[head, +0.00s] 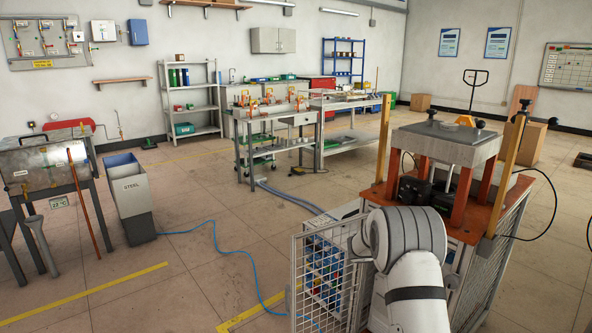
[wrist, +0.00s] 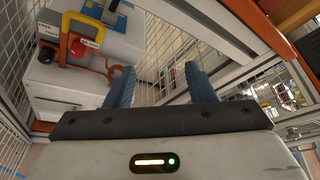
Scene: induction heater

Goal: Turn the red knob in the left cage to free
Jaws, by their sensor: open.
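Mesh walls (wrist: 25,60) and metal frame bars close in around the fingers in the wrist view. An orange edge (wrist: 245,35) runs above right.

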